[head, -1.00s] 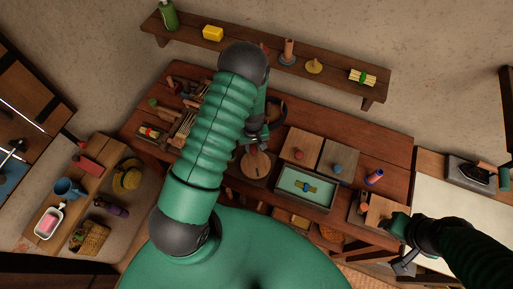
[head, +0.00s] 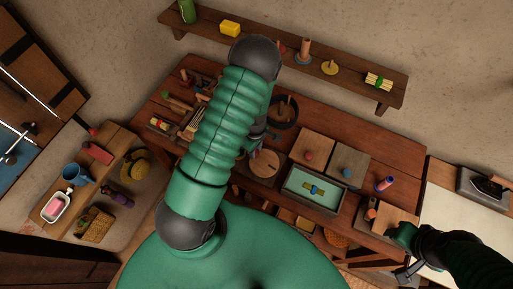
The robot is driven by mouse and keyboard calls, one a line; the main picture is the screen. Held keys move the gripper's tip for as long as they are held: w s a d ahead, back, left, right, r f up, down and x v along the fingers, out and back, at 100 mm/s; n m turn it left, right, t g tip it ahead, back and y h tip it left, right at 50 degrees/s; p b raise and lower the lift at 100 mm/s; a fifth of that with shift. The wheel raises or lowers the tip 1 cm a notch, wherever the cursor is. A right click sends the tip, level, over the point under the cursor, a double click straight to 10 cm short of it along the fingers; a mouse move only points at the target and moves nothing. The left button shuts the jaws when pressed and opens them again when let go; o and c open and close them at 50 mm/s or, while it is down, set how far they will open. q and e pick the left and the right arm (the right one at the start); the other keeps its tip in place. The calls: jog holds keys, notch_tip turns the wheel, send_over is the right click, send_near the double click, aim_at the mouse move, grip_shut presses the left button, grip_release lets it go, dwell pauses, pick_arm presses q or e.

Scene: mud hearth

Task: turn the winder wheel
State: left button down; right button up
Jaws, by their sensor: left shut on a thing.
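A round, light wooden disc (head: 265,164), which looks like the winder wheel, lies on a dark square base on the workbench, with a dark mark on its top. My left arm reaches over the bench, and my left gripper (head: 256,146) points down at the disc's upper left edge. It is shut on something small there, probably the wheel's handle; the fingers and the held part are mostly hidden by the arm. My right gripper (head: 402,240) is low at the right, by a wooden block at the bench's front; its fingers are not clear.
A dark round bowl (head: 283,111) stands just behind the disc. Two knobbed wooden lids (head: 313,147) and a pale green tray (head: 315,186) are to its right. Tools and brushes (head: 188,118) crowd the bench's left. A shelf (head: 350,78) runs along the wall behind.

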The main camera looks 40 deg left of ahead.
pick_arm(q)
jog(key=shift+s+d+n, duration=0.1)
jog(key=shift+n, duration=0.4)
jog(key=c, duration=1.1)
grip_release()
notch_tip(320, 180, up, 17)
jog(key=shift+f, duration=0.1)
